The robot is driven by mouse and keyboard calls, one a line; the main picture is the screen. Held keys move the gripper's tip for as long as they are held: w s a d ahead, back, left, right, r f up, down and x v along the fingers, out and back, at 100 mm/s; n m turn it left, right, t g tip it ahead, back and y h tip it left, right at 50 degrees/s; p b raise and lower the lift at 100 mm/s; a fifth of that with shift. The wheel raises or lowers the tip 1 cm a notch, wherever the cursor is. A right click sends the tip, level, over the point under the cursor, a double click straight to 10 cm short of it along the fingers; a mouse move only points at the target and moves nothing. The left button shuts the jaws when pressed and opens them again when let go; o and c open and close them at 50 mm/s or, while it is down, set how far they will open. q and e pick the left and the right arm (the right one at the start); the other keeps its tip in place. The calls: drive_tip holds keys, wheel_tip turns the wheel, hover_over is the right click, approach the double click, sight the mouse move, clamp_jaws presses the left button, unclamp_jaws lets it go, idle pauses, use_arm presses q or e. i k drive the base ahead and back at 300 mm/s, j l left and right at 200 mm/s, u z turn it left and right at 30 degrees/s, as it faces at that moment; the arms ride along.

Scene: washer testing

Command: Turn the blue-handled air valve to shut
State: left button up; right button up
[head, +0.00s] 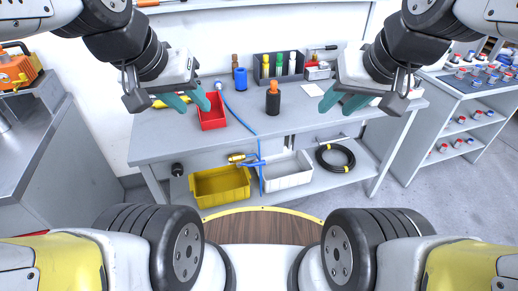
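The air valve (240,158) has a brass body and a blue handle. It sits at the front of the grey workbench (170,145), just above the yellow bin, beside a hanging blue hose (261,178). The handle's exact angle is too small to tell. My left gripper (192,105) is open and empty, above the left part of the bench and up and left of the valve. My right gripper (341,107) is open and empty, above the right part of the bench, well right of the valve. Neither gripper touches the valve.
A red bin (212,118) stands near my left gripper. A black bottle with an orange cap (273,98) stands mid-bench. Below are a yellow bin (220,190), a white bin (289,180) and a coiled black hose (335,158). A dark rack (279,62) of bottles stands behind.

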sight(261, 163)
drive_tip(key=l+u, duration=0.15)
drive_tip(key=u, duration=0.7)
drive_tip(key=k+l+u, duration=0.1)
drive_tip(key=l+u, duration=0.2)
drive_tip(key=k+l+u, duration=0.25)
drive_tip(key=l, duration=0.25)
drive_tip(key=l+u, duration=0.3)
drive_tip(key=k+l, duration=0.15)
drive_tip(key=l, duration=0.25)
drive_tip(key=k+l+u, duration=0.1)
drive_tip(key=l, duration=0.3)
drive_tip(key=k+l, duration=0.25)
drive_tip(key=l, duration=0.15)
drive_tip(key=i, duration=0.25)
